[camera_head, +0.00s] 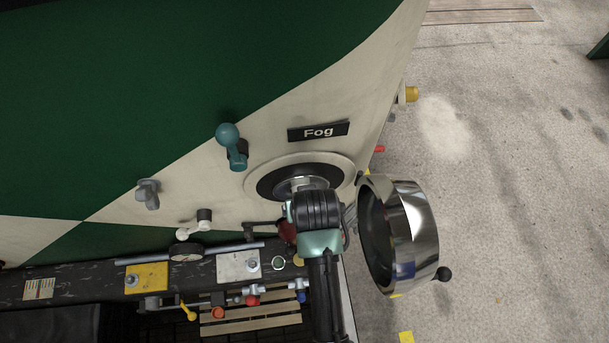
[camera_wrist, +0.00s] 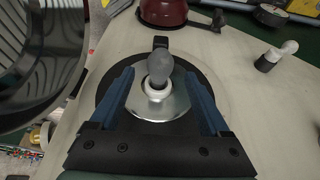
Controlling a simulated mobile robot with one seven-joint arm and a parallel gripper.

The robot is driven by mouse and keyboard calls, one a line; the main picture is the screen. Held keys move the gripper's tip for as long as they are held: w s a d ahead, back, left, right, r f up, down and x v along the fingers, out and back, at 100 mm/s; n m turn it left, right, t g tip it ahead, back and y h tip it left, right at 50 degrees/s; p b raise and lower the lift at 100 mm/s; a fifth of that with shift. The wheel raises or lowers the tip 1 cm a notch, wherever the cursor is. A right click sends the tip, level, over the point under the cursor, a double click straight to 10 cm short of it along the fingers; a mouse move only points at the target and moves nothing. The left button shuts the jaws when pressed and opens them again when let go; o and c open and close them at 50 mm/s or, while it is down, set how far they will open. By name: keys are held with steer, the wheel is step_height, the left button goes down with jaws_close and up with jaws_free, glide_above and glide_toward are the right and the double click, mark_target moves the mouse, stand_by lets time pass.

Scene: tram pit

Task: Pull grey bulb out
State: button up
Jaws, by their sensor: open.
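The grey bulb (camera_wrist: 160,68) stands in a white collar on a shiny metal dish, inside a black ring (camera_wrist: 196,74), in the wrist view. My gripper (camera_wrist: 163,88) is open, with one blue finger on each side of the bulb and a gap on both sides. In the head view my gripper (camera_head: 304,186) is in front of the round lamp fitting (camera_head: 264,183) below the "Fog" sign (camera_head: 318,131), and it hides the bulb there.
A round chrome lamp housing (camera_head: 412,235) hangs open just right of my gripper; it also fills the left of the wrist view (camera_wrist: 38,60). A teal knob (camera_head: 229,135), a grey knob (camera_head: 148,194) and a white bulb (camera_head: 190,230) stick out from the panel. A cluttered shelf (camera_head: 85,285) lies below.

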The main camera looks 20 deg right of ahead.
steer(key=shift+x, duration=1.5)
steer(key=shift+c, duration=0.2)
jaws_close()
